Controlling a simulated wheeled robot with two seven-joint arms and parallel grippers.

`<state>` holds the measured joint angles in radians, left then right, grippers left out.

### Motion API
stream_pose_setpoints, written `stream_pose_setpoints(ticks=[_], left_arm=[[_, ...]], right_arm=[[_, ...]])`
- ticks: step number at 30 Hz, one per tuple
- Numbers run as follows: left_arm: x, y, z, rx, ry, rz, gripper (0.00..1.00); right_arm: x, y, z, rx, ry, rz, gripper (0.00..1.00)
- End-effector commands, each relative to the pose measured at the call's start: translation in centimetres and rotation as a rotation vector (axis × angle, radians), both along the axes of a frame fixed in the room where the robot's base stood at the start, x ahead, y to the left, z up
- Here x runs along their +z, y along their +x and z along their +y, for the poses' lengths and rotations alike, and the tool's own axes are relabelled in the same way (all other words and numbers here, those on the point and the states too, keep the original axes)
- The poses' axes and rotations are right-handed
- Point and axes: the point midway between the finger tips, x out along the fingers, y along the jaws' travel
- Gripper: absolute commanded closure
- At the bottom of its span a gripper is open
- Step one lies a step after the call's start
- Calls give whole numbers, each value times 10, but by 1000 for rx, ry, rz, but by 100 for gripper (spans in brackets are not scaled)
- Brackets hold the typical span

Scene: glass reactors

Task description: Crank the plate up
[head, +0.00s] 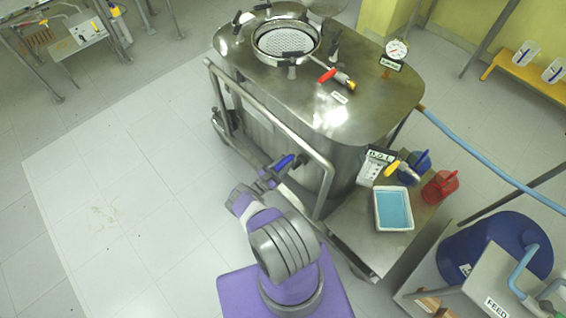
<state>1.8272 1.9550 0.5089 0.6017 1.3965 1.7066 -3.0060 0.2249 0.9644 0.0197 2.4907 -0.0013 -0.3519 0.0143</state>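A large steel vessel (330,95) stands at the top centre of the head view. In its round top opening lies a perforated plate (286,41) inside a raised ring with dark clamps. My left gripper (280,170) is low at the front side of the vessel, beside the bent tube rail. A blue handle-like part (285,161) shows at its fingertips; I cannot tell whether the fingers are closed on it. No other crank shows clearly. My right gripper is out of view.
A tubular rail (270,117) runs along the vessel's front. A steel side table (355,235) holds a white tray (379,222) of blue liquid, a blue jug and a red jug (440,187). A blue drum (500,240) stands right. The floor at left is clear.

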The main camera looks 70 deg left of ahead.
Motion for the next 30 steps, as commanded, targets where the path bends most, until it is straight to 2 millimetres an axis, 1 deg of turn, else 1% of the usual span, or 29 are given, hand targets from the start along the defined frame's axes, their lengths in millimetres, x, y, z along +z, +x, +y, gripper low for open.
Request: stream_pose_setpoints(ticks=[1,3,10,13,16,21,24,30], left_arm=[[-3,2,-4,-5,-9,0,55],[-2,1,-3,-3,-6,-1,46],[0,0,0,2,-1,-4,46],[-2,-4,-1,3,0,-4,46],[-7,-15,-5,4,-1,-3,46],[-20,-40,-16,4,-1,-2,46],[-25,-52,-21,3,-3,-3,46],[-30,-64,-27,0,-2,-3,46]], right_arm=[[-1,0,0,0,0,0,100],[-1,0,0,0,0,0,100],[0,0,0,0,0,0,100],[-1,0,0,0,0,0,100],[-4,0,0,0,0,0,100],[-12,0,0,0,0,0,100],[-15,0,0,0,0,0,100],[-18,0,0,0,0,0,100]])
